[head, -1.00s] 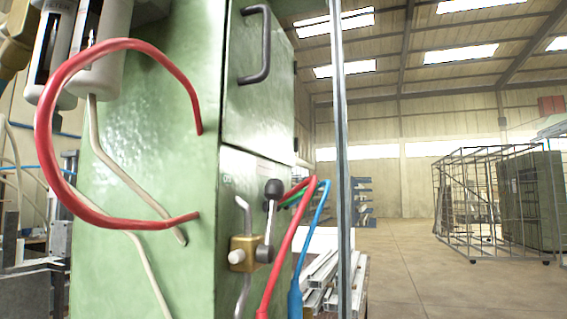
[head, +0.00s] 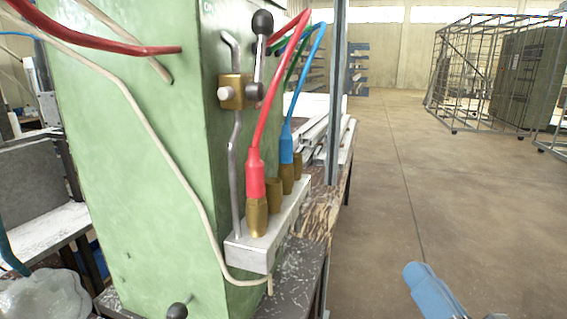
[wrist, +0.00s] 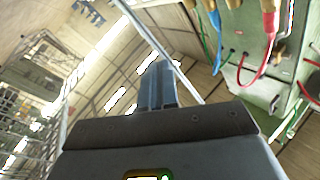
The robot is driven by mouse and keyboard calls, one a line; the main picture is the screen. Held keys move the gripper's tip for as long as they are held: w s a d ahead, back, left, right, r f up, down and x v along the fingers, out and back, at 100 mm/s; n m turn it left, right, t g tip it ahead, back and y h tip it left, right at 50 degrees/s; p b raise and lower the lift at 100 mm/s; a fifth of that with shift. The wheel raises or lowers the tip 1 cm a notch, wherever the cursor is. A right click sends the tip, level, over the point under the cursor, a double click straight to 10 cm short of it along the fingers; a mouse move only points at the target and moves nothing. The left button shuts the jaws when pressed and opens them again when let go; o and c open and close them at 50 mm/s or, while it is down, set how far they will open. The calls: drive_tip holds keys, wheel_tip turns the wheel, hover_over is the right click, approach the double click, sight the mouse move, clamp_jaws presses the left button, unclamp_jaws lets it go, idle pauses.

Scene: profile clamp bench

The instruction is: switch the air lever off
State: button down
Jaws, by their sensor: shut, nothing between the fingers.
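The air lever (head: 262,24) has a black ball knob on a short metal arm. It stands upright, roughly parallel to the bent metal pipe, beside a brass valve block (head: 232,92) on the green machine's side. My gripper (wrist: 158,68) shows in the wrist view with its two blue-grey fingers together and nothing between them. In the head view its blue-grey fingers (head: 418,272) appear low at the right, well below and right of the lever and apart from it. I cannot make out the lever in the wrist view.
Red and blue hoses (head: 267,120) hang just right of the lever, down to brass fittings on a pale manifold (head: 262,250). A grey post (head: 336,110) stands right of them. Metal profiles lie on a bench behind. The floor (head: 390,190) to the right is open, with wire cages farther back.

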drive_tip(key=w+a+r+n+y, duration=0.1)
drive_tip(key=w+r+n+y, duration=0.15)
drive_tip(key=r, duration=0.45)
drive_tip(key=w+a+r+n+g+y, duration=0.1)
drive_tip(key=w+a+r+n+y, duration=0.15)
drive_tip(key=r, duration=0.45)
drive_tip(key=w+a+r+n+y, duration=0.1)
drive_tip(key=r+n+y, duration=0.25)
drive_tip(key=r, duration=0.45)
drive_tip(key=s+a+r+n+g+h+p, duration=0.1)
drive_tip(key=s+a+r+n+g, duration=0.2)
drive_tip(key=r+n, duration=0.4)
drive_tip(key=s+a+r+n+g+h+p, duration=0.1)
drive_tip(key=s+a+r+n+g+h, duration=0.1)
drive_tip(key=s+a+r+n+g, duration=0.2)
drive_tip(key=shift+s+r+n+g, duration=0.7)
drive_tip(key=shift+s+r+n, duration=0.15)
drive_tip(key=shift+r+n, duration=0.85)
drive_tip(key=shift+r, duration=0.1)
drive_tip(key=p, duration=0.2)
hover_over(260, 56)
drive_tip(key=s+d, duration=0.2)
wheel_tip(260, 56, down, 6)
drive_tip(key=shift+a, duration=0.2)
